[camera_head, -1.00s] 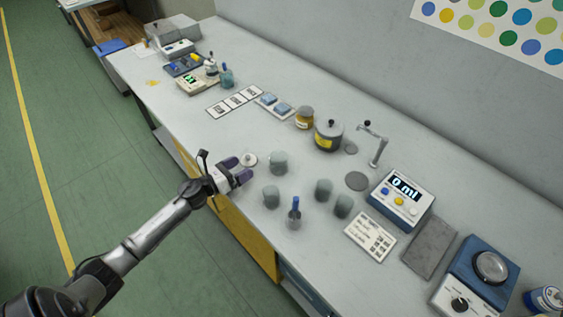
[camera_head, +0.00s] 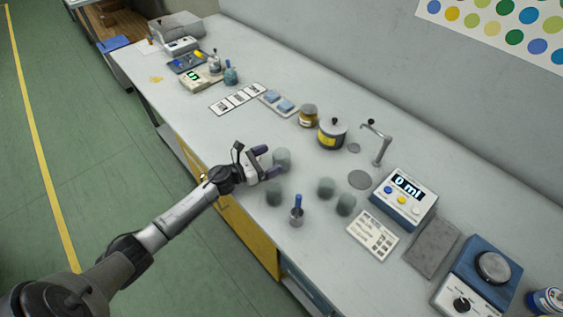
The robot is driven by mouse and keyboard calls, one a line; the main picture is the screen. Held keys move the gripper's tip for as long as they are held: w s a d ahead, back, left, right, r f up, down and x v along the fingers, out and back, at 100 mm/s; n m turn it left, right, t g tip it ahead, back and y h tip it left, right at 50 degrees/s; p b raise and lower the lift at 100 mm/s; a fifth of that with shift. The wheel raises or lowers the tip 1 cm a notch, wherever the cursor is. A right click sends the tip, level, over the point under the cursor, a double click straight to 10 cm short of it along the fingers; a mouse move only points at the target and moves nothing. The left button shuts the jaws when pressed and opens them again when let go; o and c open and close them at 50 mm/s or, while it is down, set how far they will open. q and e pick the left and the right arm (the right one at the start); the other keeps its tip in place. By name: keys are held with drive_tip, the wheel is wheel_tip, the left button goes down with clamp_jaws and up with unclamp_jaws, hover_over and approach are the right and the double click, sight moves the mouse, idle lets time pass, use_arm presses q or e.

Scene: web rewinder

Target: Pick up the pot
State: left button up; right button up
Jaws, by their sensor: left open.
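A dark grey pot (camera_head: 331,135) with a lidded top, a black knob and a yellow label stands upright on the bench, right of centre. My left gripper (camera_head: 267,162) is open, its purple-padded fingers pointing right. A grey-green cup (camera_head: 282,158) is right at the mouth of its fingers; I cannot tell whether they touch it. The pot is farther right, apart from the gripper. My right gripper is not in view.
Other cups (camera_head: 326,187) stand near a small beaker with a blue-handled tool (camera_head: 297,212). An amber jar (camera_head: 308,116) is left of the pot. A tap (camera_head: 379,145) and a "0 ml" device (camera_head: 404,198) are to its right.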

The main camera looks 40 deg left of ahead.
sight(283, 154)
use_arm(q)
drive_tip(key=shift+x, duration=2.75)
drive_tip(key=shift+s+r, duration=0.1)
drive_tip(key=shift+d, duration=0.1)
drive_tip(key=c, duration=1)
